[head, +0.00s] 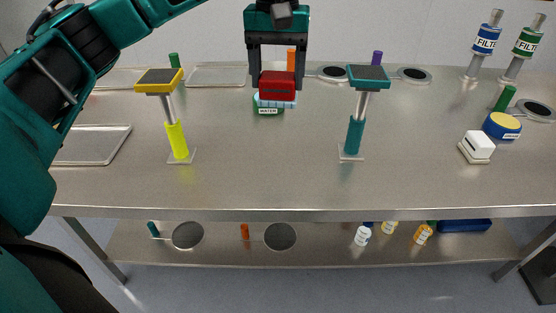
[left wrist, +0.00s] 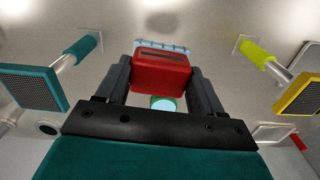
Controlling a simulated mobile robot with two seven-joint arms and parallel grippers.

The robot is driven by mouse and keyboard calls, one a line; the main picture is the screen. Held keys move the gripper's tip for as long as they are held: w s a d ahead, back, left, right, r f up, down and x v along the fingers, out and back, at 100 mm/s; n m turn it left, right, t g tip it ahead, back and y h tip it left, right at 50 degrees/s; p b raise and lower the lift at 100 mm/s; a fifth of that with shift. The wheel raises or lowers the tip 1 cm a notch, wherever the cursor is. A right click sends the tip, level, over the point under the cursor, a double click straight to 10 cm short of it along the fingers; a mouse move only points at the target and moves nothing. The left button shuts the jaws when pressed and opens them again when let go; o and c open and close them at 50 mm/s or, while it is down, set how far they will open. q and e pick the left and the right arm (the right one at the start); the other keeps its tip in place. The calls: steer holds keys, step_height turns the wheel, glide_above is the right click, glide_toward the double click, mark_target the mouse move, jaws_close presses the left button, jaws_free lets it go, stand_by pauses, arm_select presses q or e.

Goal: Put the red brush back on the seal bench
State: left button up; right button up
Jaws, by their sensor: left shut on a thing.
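My left gripper (head: 277,80) is shut on the red brush (head: 278,91), with one finger on each side of its red block. The brush's pale bristles point down. It is held over the back middle of the steel bench (head: 260,180); I cannot tell how high above the surface. The left wrist view also shows the red brush (left wrist: 162,73) between the fingers of the left gripper (left wrist: 160,80). A green container marked WATER (head: 268,109) is partly hidden behind the brush. My right gripper is not in view.
A yellow-handled tool (head: 177,140) stands left of the brush and a teal-handled one (head: 354,137) right. A white block (head: 478,145) and a blue-yellow round container (head: 501,125) are at right. Filters (head: 485,42) stand behind. The bench's front middle is clear. A lower shelf (head: 320,243) holds bottles.

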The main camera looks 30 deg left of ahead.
mark_target(268, 93)
arm_select(q)
steer(key=shift+n, duration=0.5)
steer(key=r, duration=0.1)
steer(key=a+r, duration=0.1)
steer(key=r, duration=0.2)
steer(key=shift+w+a, duration=0.2)
steer(key=shift+a, duration=0.15)
steer(key=shift+s+a+f+b, duration=0.1)
steer(key=shift+a+b, duration=0.1)
steer(key=shift+b, duration=0.2)
step_height(268, 93, down, 9)
steer(key=b, duration=0.3)
steer(key=shift+r, duration=0.2)
steer(key=shift+f+b, duration=0.45)
steer(key=shift+f, duration=4.75)
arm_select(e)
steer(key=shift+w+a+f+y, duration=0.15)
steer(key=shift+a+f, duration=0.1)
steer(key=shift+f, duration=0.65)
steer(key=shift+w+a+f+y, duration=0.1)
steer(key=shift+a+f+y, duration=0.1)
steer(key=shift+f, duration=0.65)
arm_select(q)
steer(key=shift+f, duration=0.1)
steer(key=o, duration=1.1)
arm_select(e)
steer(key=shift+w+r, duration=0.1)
